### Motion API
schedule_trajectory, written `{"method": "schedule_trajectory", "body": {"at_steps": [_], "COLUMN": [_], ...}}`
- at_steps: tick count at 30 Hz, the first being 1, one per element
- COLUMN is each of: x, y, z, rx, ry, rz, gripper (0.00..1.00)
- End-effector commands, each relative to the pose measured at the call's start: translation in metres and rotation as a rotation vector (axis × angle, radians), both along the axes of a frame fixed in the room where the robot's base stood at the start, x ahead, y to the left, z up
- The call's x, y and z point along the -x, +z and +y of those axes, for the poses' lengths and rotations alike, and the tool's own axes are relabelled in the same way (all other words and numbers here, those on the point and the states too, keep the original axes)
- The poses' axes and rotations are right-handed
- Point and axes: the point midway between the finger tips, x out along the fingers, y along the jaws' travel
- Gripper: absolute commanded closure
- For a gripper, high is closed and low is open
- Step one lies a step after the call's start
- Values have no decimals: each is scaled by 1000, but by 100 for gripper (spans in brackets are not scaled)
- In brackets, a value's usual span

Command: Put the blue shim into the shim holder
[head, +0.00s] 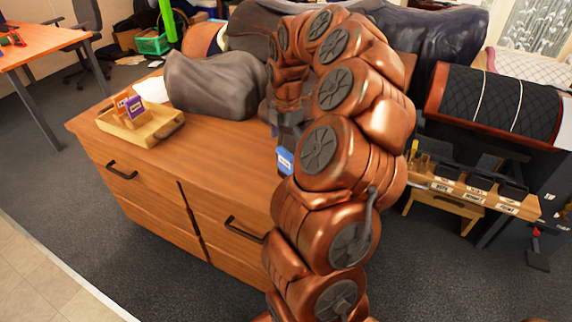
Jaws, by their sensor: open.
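The blue shim (285,160), a small blue block with a pale label, shows at the cabinet top's front right edge, partly hidden behind my copper arm. My dark gripper (287,137) points down just above the shim and is open; its fingertips are partly hidden, so I cannot tell whether they touch or surround the shim. A light wooden tray (150,133) on the cabinet's left side carries an upright orange block (121,100) and a purple labelled block (134,107); it may be the shim holder, but its label is not readable.
The wooden cabinet top (215,150) is clear between the tray and the shim. A grey draped lump (215,83) lies behind. At right, a labelled wooden rack (470,192) with dark blocks stands before a black quilted saddle pad (500,100). My arm blocks the middle right.

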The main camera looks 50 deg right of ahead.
Motion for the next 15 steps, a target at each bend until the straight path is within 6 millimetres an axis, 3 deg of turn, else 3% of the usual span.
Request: {"method": "schedule_trajectory", "body": {"at_steps": [7,15], "x": [-2,-3], "y": [-34,-39], "z": [2,2], "rx": [-3,-1], "ry": [0,0], "rz": [5,-1], "gripper": [0,0]}}
